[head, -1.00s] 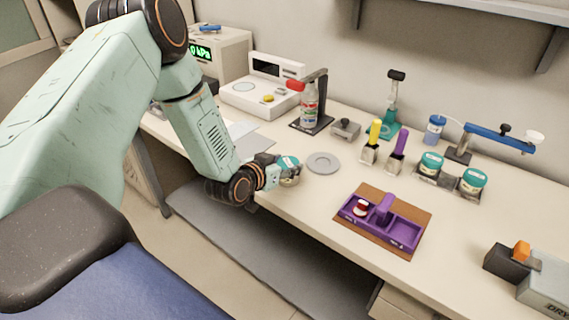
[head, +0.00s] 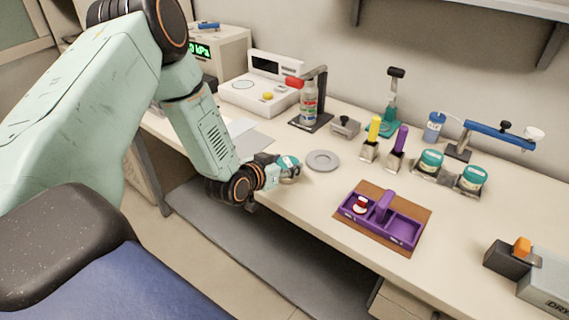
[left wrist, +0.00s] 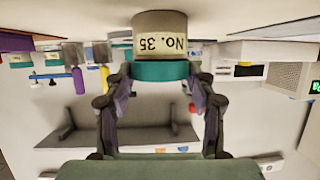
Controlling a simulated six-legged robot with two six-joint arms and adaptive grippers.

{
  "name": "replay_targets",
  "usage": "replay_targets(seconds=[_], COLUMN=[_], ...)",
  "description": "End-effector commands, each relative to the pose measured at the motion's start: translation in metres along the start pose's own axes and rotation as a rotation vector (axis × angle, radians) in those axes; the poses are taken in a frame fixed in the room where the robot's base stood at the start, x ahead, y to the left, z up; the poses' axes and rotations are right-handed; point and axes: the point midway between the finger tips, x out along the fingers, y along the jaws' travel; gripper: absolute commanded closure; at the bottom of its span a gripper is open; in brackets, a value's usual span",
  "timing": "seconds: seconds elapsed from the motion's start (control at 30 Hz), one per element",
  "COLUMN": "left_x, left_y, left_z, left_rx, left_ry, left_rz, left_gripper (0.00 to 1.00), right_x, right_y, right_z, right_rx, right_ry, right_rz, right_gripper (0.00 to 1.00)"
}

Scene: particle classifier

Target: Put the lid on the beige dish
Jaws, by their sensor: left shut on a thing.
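My left gripper (head: 282,167) is at the front edge of the bench, shut on a teal lid (left wrist: 160,71). The lid also shows small in the head view (head: 289,162). In the left wrist view, which looks upside down, the teal lid lies against a beige dish (left wrist: 160,30) with a label reading "No. 35". No gap shows between the two. The fingers are on both sides of the teal lid. I cannot tell whether the dish rests on the bench. My right gripper is not in view.
A flat grey disc (head: 322,161) lies just right of the left gripper. A purple tray (head: 402,232) on a brown mat is further right. Two teal-lidded jars (head: 431,160) stand at the back right. Bare bench lies around the disc.

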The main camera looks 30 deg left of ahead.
Motion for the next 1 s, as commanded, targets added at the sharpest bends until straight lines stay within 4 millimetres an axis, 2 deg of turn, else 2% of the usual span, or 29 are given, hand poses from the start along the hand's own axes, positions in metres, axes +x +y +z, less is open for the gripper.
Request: replay_targets(seconds=[0.17, 0.2, 0.5, 0.83, 1.0], left_x=[0.001, 0.001, 0.001, -0.001, -0.017], left_y=[0.0, 0.0, 0.0, 0.0, -0.001], left_z=[0.002, 0.002, 0.002, 0.002, 0.002], left_rx=[0.0, 0.0, 0.0, -0.001, -0.006], left_ry=[0.0, 0.0, 0.0, 0.0, -0.002], left_rz=[0.0, 0.0, 0.0, -0.001, -0.002], left_gripper=[0.7, 0.41, 0.17, 0.17, 0.17], right_x=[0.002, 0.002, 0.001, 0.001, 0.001], right_y=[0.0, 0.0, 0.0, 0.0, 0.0], right_z=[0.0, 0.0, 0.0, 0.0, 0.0], right_rx=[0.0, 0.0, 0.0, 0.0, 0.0], right_ry=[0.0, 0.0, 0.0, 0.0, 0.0], right_rz=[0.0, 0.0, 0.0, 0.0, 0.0], right_gripper=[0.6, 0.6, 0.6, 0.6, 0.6])
